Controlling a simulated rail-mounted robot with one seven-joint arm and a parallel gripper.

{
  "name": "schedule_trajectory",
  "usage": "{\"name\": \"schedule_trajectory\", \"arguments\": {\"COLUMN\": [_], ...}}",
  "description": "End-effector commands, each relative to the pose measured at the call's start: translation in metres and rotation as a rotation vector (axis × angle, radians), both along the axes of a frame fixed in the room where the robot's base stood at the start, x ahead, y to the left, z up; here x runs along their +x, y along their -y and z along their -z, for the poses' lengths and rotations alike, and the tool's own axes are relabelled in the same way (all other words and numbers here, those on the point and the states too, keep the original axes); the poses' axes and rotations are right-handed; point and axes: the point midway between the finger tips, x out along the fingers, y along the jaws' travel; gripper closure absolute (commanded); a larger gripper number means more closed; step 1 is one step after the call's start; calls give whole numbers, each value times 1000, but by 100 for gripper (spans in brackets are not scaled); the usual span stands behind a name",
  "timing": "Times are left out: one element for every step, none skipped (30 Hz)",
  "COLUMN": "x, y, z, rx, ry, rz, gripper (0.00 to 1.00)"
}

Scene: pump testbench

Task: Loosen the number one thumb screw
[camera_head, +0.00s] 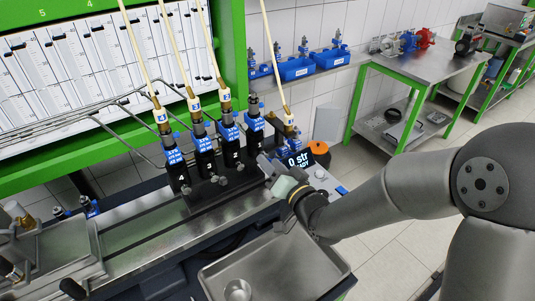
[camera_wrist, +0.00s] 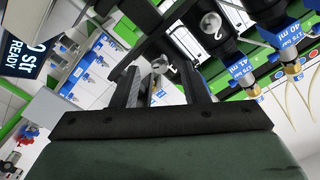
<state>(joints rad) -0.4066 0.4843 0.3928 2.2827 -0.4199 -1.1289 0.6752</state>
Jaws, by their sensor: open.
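The number one thumb screw is most likely the round metal knob (camera_wrist: 160,64) between my fingertips in the wrist view. The number one black holder (camera_head: 254,128) is the rightmost of the row in the head view, and its lower front is hidden behind my gripper (camera_head: 268,165). My gripper is open, with one finger on each side of the knob in the wrist view (camera_wrist: 161,84). I cannot tell whether the fingers touch it. The number two thumb screw (camera_head: 240,168) shows just left of my gripper, and large at the top of the wrist view (camera_wrist: 210,23).
More thumb screws (camera_head: 186,190) and black holders with blue labels stand to the left. Pale hoses (camera_head: 177,50) rise from them. A display (camera_head: 297,160) and an orange-black round part (camera_head: 319,151) are close on the right. A metal tray (camera_head: 325,262) lies below my arm.

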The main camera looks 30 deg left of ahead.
Motion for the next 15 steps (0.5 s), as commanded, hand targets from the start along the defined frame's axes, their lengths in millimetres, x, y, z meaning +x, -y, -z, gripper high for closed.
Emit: {"name": "schedule_trajectory", "arguments": {"x": [3,4,6,7,8,9,9,10,10,10,11,11,11,11,10], "y": [-7,-10,-14,-16,-18,-20,-21,-22,-22,-23,-23,-23,-23,-23,-23], "z": [-2,-1,-1,-1,-1,-1,0,0,0,0,0,0,0,0,0], "rx": [0,0,0,0,1,0,0,0,0,0,0,0,0,0,0], "ry": [-1,-1,-1,0,0,-1,-1,-1,0,0,0,0,0,0,0], "rz": [-1,-2,-2,-1,-1,-1,-1,-1,0,0,0,0,0,0,0], "gripper": [60,60,60,60,60,60,60,60,60,60,60,60,60,60,60]}}
